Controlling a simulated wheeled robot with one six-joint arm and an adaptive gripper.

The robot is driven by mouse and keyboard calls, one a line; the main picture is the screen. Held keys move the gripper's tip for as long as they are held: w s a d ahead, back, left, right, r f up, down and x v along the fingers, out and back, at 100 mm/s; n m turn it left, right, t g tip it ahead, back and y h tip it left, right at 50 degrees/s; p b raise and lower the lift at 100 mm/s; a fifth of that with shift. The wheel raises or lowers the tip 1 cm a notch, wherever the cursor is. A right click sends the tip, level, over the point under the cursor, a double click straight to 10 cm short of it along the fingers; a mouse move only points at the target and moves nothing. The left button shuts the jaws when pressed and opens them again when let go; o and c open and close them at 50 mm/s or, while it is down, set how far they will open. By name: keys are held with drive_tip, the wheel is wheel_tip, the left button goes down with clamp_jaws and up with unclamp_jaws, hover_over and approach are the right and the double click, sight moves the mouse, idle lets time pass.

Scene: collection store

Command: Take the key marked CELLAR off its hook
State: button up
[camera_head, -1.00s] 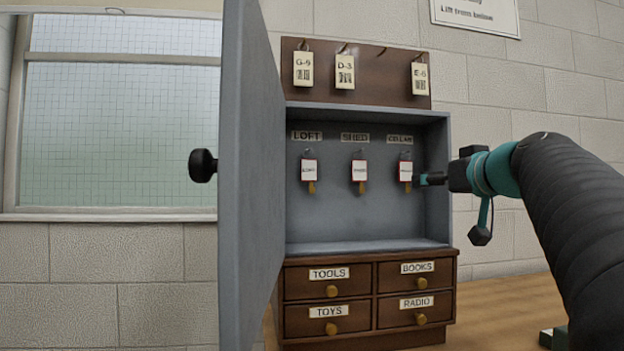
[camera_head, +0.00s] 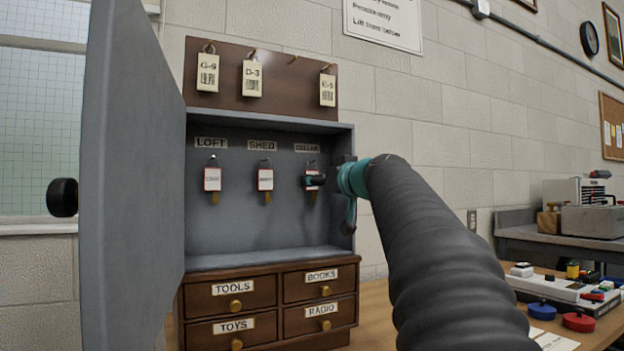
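The key under the CELLAR label (camera_head: 307,148) hangs in the open grey key cabinet (camera_head: 230,240), rightmost of three. The LOFT key (camera_head: 212,180) and the SHED key (camera_head: 265,181) hang on hooks to the left, clear of the gripper.
The cabinet door (camera_head: 130,180) stands open on the left. Paper tags hang on a brown board (camera_head: 290,80) above. Small labelled drawers (camera_head: 230,295) are below. A sign (camera_head: 385,22) hangs on the wall. Red and blue round objects (camera_head: 578,322) lie on the table at right.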

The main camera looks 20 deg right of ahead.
drive_tip(key=w+p, duration=0.1)
drive_tip(key=w, duration=0.3)
drive_tip(key=shift+w, duration=0.1)
drive_tip(key=c, duration=1)
drive_tip(key=shift+c, duration=0.2)
drive_tip(key=shift+r, duration=0.15)
drive_tip(key=s+b, duration=0.4)
drive_tip(key=s, duration=1.4)
drive_tip(key=shift+d+r+b, duration=0.2)
drive_tip(key=shift+d+b, duration=0.05)
drive_tip(key=shift+b, duration=0.1)
drive_tip(key=shift+r, duration=0.45)
drive_tip(key=shift+s+r+b, duration=0.1)
drive_tip(key=shift+s+b, duration=0.65)
drive_tip(key=shift+s, duration=0.9)
